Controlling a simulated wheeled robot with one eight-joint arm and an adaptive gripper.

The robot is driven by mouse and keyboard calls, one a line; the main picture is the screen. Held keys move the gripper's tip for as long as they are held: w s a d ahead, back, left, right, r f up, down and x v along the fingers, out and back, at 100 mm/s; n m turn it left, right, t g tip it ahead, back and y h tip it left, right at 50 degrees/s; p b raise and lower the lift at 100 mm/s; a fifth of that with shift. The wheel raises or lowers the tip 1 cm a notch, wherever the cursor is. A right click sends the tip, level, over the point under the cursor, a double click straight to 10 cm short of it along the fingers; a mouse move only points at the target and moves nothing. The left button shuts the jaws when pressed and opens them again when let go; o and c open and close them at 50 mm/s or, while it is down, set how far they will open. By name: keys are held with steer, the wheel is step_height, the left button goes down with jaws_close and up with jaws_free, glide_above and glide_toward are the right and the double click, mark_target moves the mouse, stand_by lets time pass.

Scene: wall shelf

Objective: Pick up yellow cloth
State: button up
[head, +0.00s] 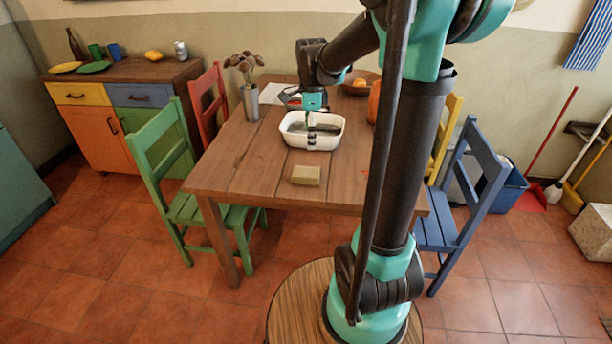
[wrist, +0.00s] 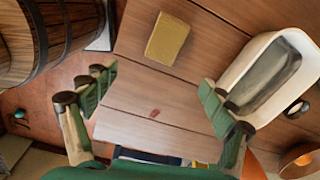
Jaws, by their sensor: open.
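A folded, dull yellow cloth-like block (head: 306,175) lies flat on the near part of the wooden table; it also shows at the top of the wrist view (wrist: 167,39). My gripper (head: 312,128) appears in front of or over the white basin in the head view, beyond the yellow block. In the wrist view its two fingers (wrist: 158,100) are spread wide with nothing between them but tabletop. The yellow block is apart from both fingers. The right finger overlaps the edge of the basin in that view.
The white basin (head: 290,130) holds something dark grey. A vase (head: 250,102) stands left of it, a fruit bowl (head: 358,90) behind. The wooden table (head: 235,165) is clear around the yellow block. Chairs, green (head: 165,160) and blue (head: 470,190), flank it.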

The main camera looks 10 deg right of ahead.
mark_target(307, 171)
steer(key=f, duration=0.5)
steer(key=w+f+m, duration=0.1)
steer(key=f, duration=0.5)
steer(key=w+f+m, duration=0.1)
steer(key=f, duration=0.4)
steer(key=shift+a+f, duration=0.25)
steer(key=shift+a, duration=0.1)
steer(key=shift+c, duration=0.3)
steer(key=c, duration=1.1)
steer(key=shift+r, duration=0.15)
step_height(307, 171, up, 20)
